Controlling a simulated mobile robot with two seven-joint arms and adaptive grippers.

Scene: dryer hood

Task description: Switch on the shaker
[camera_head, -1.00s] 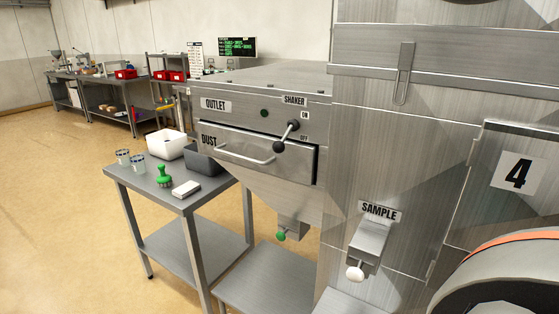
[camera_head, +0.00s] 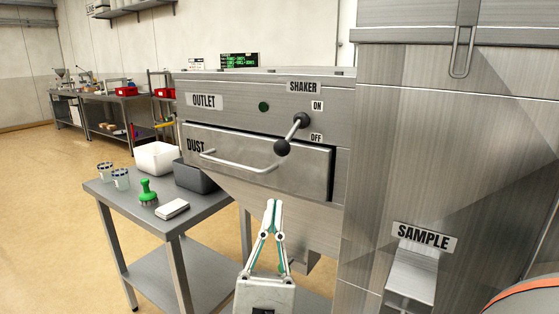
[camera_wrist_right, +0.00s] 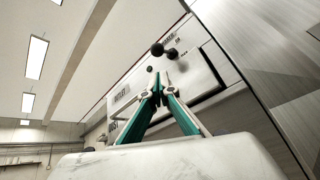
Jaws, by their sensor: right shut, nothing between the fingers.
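The shaker switch is a metal lever with a black knob (camera_head: 282,147) on the grey steel cabinet, under the SHAKER label (camera_head: 303,87). The lever slopes down and left from its black pivot (camera_head: 302,120); the knob hangs lower than the OFF label (camera_head: 316,137). The ON label (camera_head: 317,105) is above. A dark green round lamp (camera_head: 264,106) sits left of the lever. My right gripper (camera_head: 274,203) is shut and empty, below the knob and apart from it in the head view. In the wrist view the fingertips (camera_wrist_right: 159,87) point up toward the lever's dark knob (camera_wrist_right: 157,49). My left gripper is not in view.
The DUST drawer with its bar handle (camera_head: 240,163) is just below the lever. The SAMPLE spout (camera_head: 411,275) juts out at right.

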